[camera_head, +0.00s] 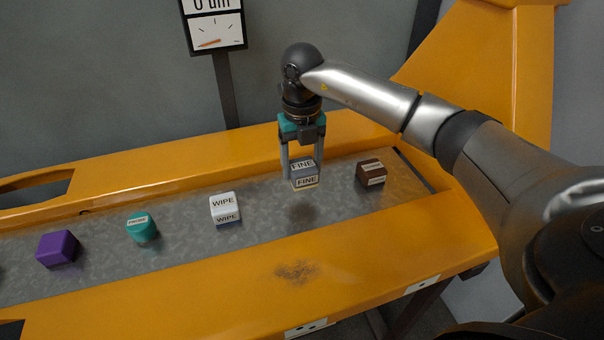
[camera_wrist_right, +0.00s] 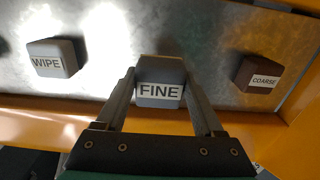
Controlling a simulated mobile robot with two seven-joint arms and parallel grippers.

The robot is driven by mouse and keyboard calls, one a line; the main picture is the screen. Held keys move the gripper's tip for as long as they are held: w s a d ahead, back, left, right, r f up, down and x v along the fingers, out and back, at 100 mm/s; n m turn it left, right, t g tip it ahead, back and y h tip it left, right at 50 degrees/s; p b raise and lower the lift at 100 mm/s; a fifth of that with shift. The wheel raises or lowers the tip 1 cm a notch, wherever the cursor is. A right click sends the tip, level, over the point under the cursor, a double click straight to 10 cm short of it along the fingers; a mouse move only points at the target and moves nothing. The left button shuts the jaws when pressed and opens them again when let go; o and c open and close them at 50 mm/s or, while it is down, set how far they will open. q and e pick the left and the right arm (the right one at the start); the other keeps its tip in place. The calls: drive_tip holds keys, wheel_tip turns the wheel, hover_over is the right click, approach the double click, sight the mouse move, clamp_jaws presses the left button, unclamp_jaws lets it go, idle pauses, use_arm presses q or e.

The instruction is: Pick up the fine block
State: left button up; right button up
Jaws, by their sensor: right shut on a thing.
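The fine block (camera_head: 305,175) is grey with white FINE labels on its top and front. In the head view it hangs above the grey belt, with a dark shadow on the belt below it. My right gripper (camera_head: 303,163) comes from above and is shut on the block, one finger on each side. In the right wrist view the fine block (camera_wrist_right: 160,80) sits between the fingers of my right gripper (camera_wrist_right: 162,88). My left gripper is not in view.
The white WIPE block (camera_head: 225,208) stands to the left and the brown COARSE block (camera_head: 370,173) to the right. Further left are a teal piece (camera_head: 142,228) and a purple block (camera_head: 58,248). Yellow rails (camera_head: 350,250) border the belt.

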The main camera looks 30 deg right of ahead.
sight(302, 163)
wheel_tip(302, 163, up, 8)
drive_tip(key=shift+f+p, duration=0.15)
drive_tip(key=shift+p, duration=0.75)
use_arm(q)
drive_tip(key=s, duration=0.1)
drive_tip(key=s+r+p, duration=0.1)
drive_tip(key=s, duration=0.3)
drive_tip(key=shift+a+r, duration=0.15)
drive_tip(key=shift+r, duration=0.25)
use_arm(e)
wheel_tip(302, 163, up, 7)
drive_tip(key=o, duration=0.9)
drive_tip(key=c, duration=0.6)
use_arm(q)
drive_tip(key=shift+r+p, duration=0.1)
drive_tip(key=shift+p, duration=0.3)
use_arm(e)
drive_tip(key=shift+c, duration=0.3)
